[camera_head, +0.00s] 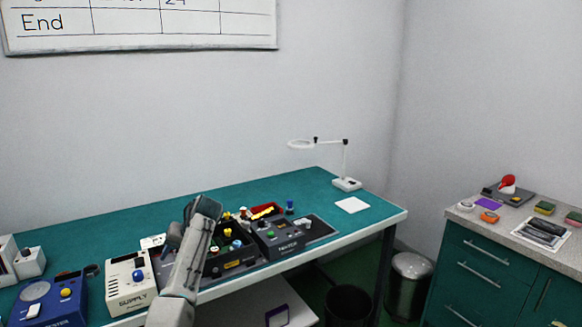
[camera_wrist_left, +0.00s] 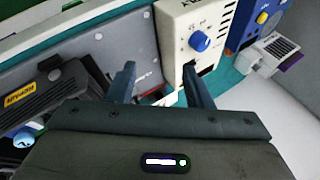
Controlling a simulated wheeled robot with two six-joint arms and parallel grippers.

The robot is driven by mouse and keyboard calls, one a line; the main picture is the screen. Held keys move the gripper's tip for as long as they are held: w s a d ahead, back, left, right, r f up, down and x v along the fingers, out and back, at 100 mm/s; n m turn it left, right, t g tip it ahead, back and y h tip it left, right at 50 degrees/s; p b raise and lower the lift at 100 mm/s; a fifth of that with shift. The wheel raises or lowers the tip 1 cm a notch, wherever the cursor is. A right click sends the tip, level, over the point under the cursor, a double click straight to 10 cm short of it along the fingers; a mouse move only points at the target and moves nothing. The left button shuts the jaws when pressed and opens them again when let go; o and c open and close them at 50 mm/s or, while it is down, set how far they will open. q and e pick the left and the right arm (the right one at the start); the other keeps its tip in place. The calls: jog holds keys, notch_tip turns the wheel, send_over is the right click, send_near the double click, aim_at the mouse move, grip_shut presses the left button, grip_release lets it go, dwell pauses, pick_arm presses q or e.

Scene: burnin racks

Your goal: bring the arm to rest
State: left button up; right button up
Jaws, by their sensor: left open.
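My left arm comes up from the bottom of the head view, with its gripper (camera_head: 178,238) over the table's front part, between the cream supply box (camera_head: 131,283) and the dark rack (camera_head: 238,262). In the left wrist view the two fingers of the left gripper (camera_wrist_left: 158,88) stand apart with nothing held between them. The cream supply box (camera_wrist_left: 192,38) with its blue knob lies just beyond the fingers there. The wrist hides part of the rack. My right gripper is in neither view.
The green table (camera_head: 120,222) carries a blue box (camera_head: 48,303) at left, a dark box labelled master (camera_head: 284,238), a magnifier lamp (camera_head: 346,183) and white paper (camera_head: 352,205). Bins (camera_head: 409,282) and a drawer cabinet (camera_head: 480,265) stand at right. The table's back strip is clear.

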pick_arm(q)
jog(key=s+f+m+t+h, duration=0.1)
jog(key=s+f+h, duration=0.2)
jog(key=s+f, duration=1.85)
jog(key=s+d+r+m+t+h, duration=0.1)
jog(key=s+d+r+h, duration=0.15)
jog(key=s, duration=1.35)
jog(key=s+d+r+m+t+h, duration=0.1)
jog(key=s+d+r+m, duration=0.15)
jog(key=s, duration=1.25)
notch_tip(320, 180, down, 31)
jog(key=a+n+g, duration=0.1)
jog(key=a+g, duration=0.1)
jog(key=a, duration=0.1)
jog(key=s+f, duration=1.8)
jog(key=f, duration=0.1)
jog(key=shift+s+a+f+g, duration=0.2)
jog(key=shift+s+a+g, duration=0.15)
jog(key=shift+g, duration=0.05)
